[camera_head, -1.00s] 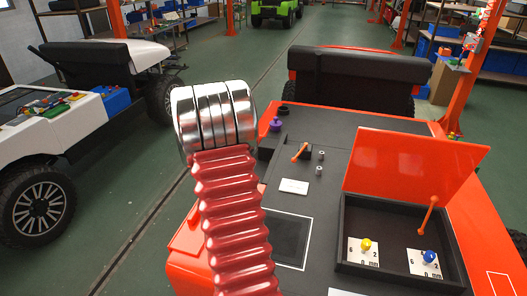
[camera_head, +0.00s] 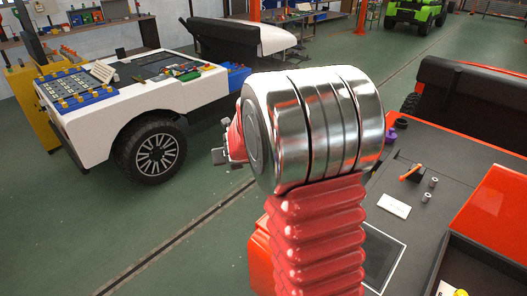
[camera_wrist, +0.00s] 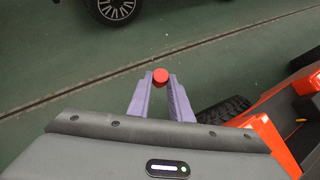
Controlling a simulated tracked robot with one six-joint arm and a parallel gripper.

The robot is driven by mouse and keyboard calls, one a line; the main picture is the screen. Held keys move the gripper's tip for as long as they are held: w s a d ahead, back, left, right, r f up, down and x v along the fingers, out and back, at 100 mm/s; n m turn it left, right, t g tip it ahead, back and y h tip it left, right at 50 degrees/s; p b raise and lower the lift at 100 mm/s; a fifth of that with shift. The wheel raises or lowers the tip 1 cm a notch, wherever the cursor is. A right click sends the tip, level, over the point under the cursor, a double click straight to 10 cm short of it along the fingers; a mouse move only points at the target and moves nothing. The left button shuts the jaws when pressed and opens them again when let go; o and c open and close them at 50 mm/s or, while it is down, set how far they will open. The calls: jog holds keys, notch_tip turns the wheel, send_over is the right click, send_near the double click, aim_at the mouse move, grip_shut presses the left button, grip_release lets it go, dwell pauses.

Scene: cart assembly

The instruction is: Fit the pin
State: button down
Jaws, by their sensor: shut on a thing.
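My gripper (camera_wrist: 161,84) is shut on a red pin, seen in the wrist view as a round red end (camera_wrist: 160,75) between the two purple fingertips. The rest of the pin is hidden. Green floor lies beyond it in that view. In the head view my arm's metal joint hides most of the gripper; only a small part of the arm's end (camera_head: 234,147) shows to its left. The pin cannot be seen there. No hole for the pin can be made out with certainty.
The orange cart (camera_head: 495,205) is at the right, with a grey deck, an orange lever (camera_head: 411,172), small posts and an open dark box. A white cart (camera_head: 112,108) with blue trays stands at the left. Green floor (camera_head: 190,195) lies free between them.

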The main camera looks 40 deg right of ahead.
jog(key=s+a+n+y, duration=0.1)
jog(key=a+n+y, duration=0.2)
jog(key=a, duration=1)
jog(key=shift+a+n, duration=0.15)
jog(key=shift+n, duration=0.25)
